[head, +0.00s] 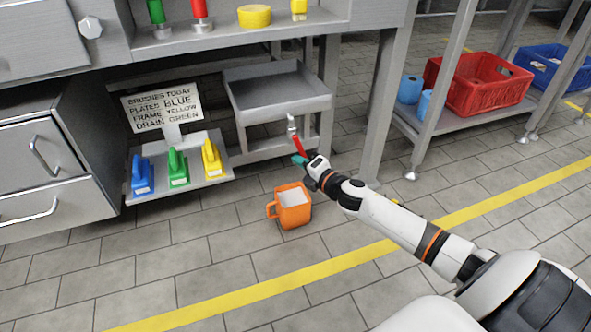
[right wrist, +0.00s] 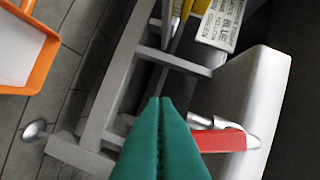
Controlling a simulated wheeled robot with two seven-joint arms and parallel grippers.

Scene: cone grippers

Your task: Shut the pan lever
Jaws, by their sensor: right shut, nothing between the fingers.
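The grey metal drain pan (head: 275,98) sits on a low frame under the counter. Its lever (head: 298,146) has a red handle below a small metal valve (head: 291,124) at the pan's front right corner. In the head view the handle slants down towards my right gripper (head: 299,159). In the right wrist view the red lever (right wrist: 222,141) lies just right of my teal fingers (right wrist: 158,100), partly hidden behind them. The fingers are shut together with nothing between them. I cannot tell whether they touch the lever. My left gripper is out of view.
An orange jug (head: 291,208) stands on the floor below the lever and also shows in the right wrist view (right wrist: 40,62). A sign (head: 162,107) and blue, green and yellow brushes (head: 178,167) are to the left. A table leg (head: 378,110) stands to the right.

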